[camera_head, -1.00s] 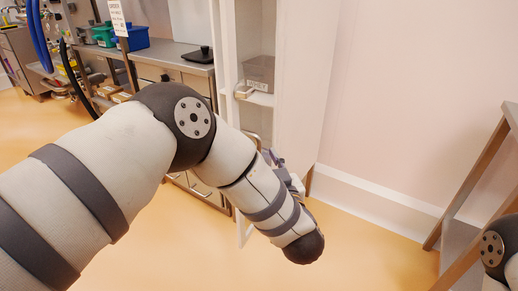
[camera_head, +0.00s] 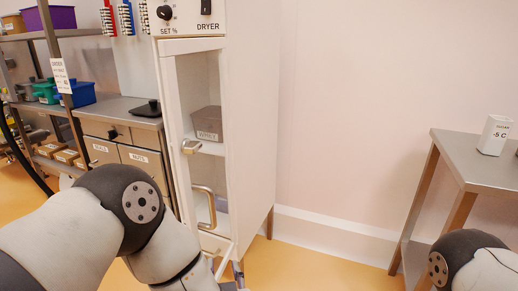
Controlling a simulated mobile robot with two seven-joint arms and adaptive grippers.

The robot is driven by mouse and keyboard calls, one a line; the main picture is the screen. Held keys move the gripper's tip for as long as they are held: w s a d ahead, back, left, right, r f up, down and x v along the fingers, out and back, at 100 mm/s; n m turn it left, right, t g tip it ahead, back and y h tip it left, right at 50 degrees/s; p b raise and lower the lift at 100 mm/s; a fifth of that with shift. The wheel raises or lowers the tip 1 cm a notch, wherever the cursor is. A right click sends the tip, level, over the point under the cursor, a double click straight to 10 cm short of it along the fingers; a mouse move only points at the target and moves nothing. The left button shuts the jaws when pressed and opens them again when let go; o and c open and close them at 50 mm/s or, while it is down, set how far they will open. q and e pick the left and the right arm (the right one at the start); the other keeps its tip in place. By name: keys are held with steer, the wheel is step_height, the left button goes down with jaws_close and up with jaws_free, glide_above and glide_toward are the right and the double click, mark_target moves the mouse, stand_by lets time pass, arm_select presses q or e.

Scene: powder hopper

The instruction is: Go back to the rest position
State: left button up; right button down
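My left arm comes in from the lower left and bends down out of the picture. Only a small dark part of my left gripper (camera_head: 238,281) shows at the bottom edge, beside the arm and below the dryer. Its fingers are hidden or cut off, so I cannot tell whether it is open or holds anything. My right arm shows at the lower right corner. Its gripper is out of the picture.
The white dryer cabinet (camera_head: 253,120), with a grey labelled bin (camera_head: 208,122) inside, stands ahead. A metal counter with drawers (camera_head: 142,160) is to its left. At right, a side table (camera_head: 462,160) holds a white box (camera_head: 494,135). Floor between is clear.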

arm_select(q)
steer(key=s+a+f+m+g+h, duration=0.1)
steer(key=s+a+f+g, duration=0.2)
steer(key=s+f, duration=0.3)
steer(key=s+a+f+m+g+h+p, duration=0.1)
steer(key=s+a+f+g, duration=0.15)
steer(key=s, duration=0.55)
steer(key=s+a+f+g+h, duration=0.2)
steer(key=s+f+g, duration=0.2)
steer(key=s+f, duration=0.2)
steer(key=s+a+r+g, duration=0.1)
steer(key=s+a+g, duration=0.1)
steer(key=s, duration=0.9)
steer(key=s+a+g, duration=0.3)
steer(key=s+g, duration=0.2)
steer(key=s, duration=0.5)
steer(key=shift+s+a+r+p, duration=0.35)
steer(key=shift+s+r+p, duration=0.05)
arm_select(e)
steer(key=w+r+t, duration=0.1)
steer(key=w+r, duration=0.1)
steer(key=shift+w+r, duration=0.35)
